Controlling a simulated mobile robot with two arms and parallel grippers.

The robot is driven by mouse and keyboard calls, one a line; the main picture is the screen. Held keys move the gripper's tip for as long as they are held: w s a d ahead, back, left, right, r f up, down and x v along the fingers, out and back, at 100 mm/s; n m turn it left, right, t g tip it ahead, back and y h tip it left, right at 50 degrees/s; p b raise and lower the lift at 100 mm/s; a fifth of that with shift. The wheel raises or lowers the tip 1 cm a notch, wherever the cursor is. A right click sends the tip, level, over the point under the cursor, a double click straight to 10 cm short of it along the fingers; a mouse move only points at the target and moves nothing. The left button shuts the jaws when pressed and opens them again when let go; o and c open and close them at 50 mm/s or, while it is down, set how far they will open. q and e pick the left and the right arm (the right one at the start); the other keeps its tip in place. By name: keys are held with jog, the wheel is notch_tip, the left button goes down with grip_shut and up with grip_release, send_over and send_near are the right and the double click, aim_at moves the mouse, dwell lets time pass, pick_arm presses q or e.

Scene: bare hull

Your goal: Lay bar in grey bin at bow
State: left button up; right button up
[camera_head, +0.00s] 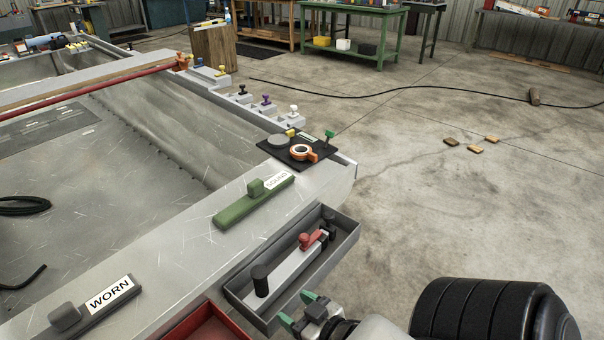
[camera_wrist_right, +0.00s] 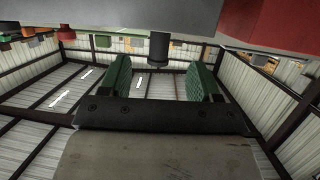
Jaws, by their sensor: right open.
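A grey bin (camera_head: 336,247) hangs on the outer side of the hull edge. In it lies a light grey bar (camera_head: 287,277) with a black knob (camera_head: 260,280) at its near end and a red clamp-like piece (camera_head: 310,240) near its far end. A green bar labelled SOUND (camera_head: 240,210) and a dark grey bar labelled WORN (camera_head: 95,310) lie on the hull edge. My right gripper (camera_head: 297,310) is open and empty, just outside the bin's near side. In the right wrist view, a black cylinder (camera_wrist_right: 158,48) shows beyond its open fingers (camera_wrist_right: 160,80). My left gripper is out of view.
A red bin (camera_head: 208,325) sits beside the grey one, partly cut off. A black mat (camera_head: 312,160) with an orange ring tool lies at the hull corner. Small coloured-knob pieces (camera_head: 265,103) line the far edge. Open floor lies to the right.

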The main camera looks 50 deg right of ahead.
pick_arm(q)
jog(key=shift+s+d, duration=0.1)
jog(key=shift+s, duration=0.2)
pick_arm(e)
jog(key=s+a+f+g, duration=0.2)
jog(key=s+f+g, duration=0.1)
jog(key=f, duration=0.5)
jog(key=s+a+f+n+g, duration=0.1)
jog(key=s+a+f+g, duration=0.2)
jog(key=f+g, duration=0.2)
jog(key=s+a+f+n+g, duration=0.1)
jog(key=s+a+f+g, duration=0.2)
jog(key=f, duration=0.9)
jog(key=shift+s+a+g, duration=0.25)
jog(key=shift+s+g, duration=0.2)
jog(key=shift+g, duration=0.25)
pick_arm(q)
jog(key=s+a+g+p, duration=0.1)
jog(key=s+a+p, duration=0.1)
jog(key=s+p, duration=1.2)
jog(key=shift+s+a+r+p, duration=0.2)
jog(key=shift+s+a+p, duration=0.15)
jog(key=shift+p, duration=0.7)
pick_arm(e)
jog(key=s+d+g, duration=0.1)
jog(key=s+d, duration=0.1)
jog(key=s, duration=1.3)
jog(key=shift+d+r, duration=0.15)
jog(key=shift+d, duration=0.2)
